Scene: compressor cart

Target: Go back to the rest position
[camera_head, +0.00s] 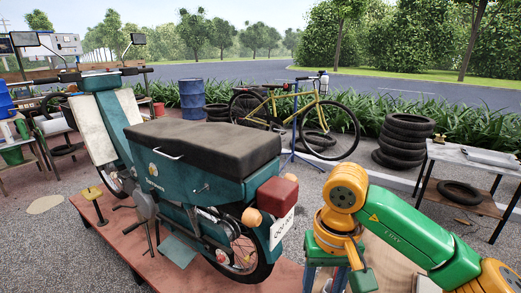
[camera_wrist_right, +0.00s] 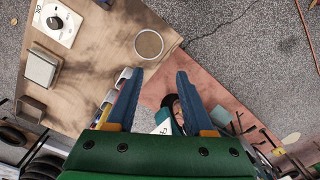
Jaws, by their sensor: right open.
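My right arm comes in from the right in the head view, green and orange. My right gripper (camera_head: 325,281) points down beside the rear of the teal scooter (camera_head: 180,248), its blue fingers cut off by the bottom edge. In the right wrist view the gripper (camera_wrist_right: 157,84) shows two blue fingers spread apart with nothing between the tips. A small part of the scooter, with its white plate (camera_wrist_right: 162,127), shows beyond and between the fingers. My left gripper is not in view.
The scooter stands on a reddish platform (camera_head: 92,207). A wooden surface (camera_wrist_right: 95,62) below my right gripper holds a round-dialled device (camera_wrist_right: 57,24), a round dish (camera_wrist_right: 148,44) and grey boxes (camera_wrist_right: 42,67). A yellow bicycle (camera_head: 300,112), tyre stacks (camera_head: 403,140) and a right-hand table (camera_head: 470,158) stand beyond.

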